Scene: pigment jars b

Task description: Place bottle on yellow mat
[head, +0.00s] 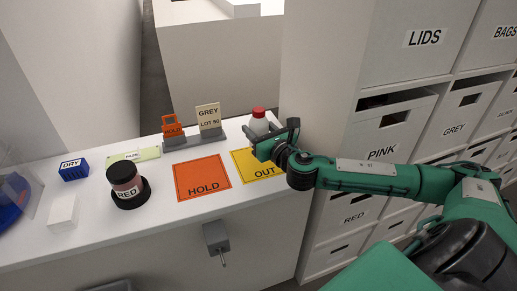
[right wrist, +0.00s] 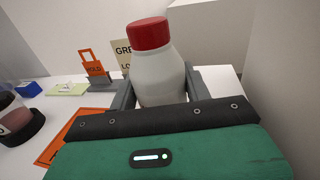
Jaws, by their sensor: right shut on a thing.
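The bottle is white with a red cap (head: 258,113). It stands upright in my right gripper (head: 268,136), and in the right wrist view its white body (right wrist: 158,78) sits between the two fingers. The right gripper is shut on it. The yellow mat (head: 241,165), marked OUT, lies on the white counter under and in front of the gripper, partly covered by it. The bottle's base is hidden by the gripper, so I cannot tell whether it touches the mat. My left gripper is not in view.
An orange HOLD mat (head: 203,188) lies left of the yellow mat. Behind are a GREY LOT 50 sign (head: 208,117) and an orange HOLD tag (head: 172,127). A RED jar (head: 125,182) stands further left. A pale wall and labelled drawers (head: 383,135) rise to the right.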

